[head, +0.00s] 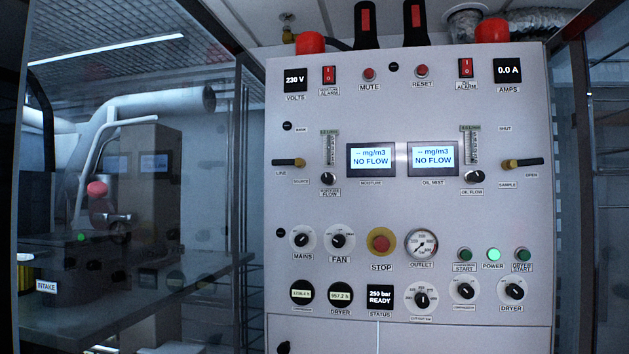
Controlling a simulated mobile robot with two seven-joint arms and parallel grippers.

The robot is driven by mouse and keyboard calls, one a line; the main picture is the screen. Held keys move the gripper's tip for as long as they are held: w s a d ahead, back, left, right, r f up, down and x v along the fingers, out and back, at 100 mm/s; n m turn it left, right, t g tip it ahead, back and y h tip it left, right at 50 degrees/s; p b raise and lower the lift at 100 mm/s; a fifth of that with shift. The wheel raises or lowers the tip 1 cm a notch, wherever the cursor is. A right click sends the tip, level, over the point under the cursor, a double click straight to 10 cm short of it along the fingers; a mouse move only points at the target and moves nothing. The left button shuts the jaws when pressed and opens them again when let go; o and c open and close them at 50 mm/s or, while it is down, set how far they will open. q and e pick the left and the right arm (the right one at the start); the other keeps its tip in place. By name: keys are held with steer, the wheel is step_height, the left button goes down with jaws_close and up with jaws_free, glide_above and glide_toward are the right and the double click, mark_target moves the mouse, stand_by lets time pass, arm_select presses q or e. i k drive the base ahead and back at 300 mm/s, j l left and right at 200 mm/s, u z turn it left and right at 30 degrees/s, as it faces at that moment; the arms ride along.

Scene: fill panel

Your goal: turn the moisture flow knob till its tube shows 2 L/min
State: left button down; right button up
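The moisture flow knob (328,178) is a small black knob on the left of the white panel (400,115), above a label reading moisture flow. Its flow tube (329,149) stands upright just above it, with a scale too small to read. The moisture display (371,159) to the right reads "-- mg/m3 NO FLOW". Neither of my grippers shows in the head view.
A black valve lever (288,163) sits left of the tube. The oil flow knob (475,177), its tube (470,146) and the oil mist display (433,158) are at right. Below are a red stop button (381,243) and outlet gauge (421,244). A glass partition (200,200) stands left.

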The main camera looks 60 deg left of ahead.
mark_target(326, 178)
steer(key=k, duration=0.85)
steer(key=k+u, duration=0.2)
steer(key=u, duration=1)
steer(key=l+u, duration=0.15)
steer(key=u, duration=0.35)
steer(key=i+l+u, duration=0.1)
steer(key=l+u, duration=0.15)
steer(key=u, duration=0.2)
steer(key=l, duration=0.85)
steer(key=k+l, duration=0.1)
steer(key=l, duration=0.75)
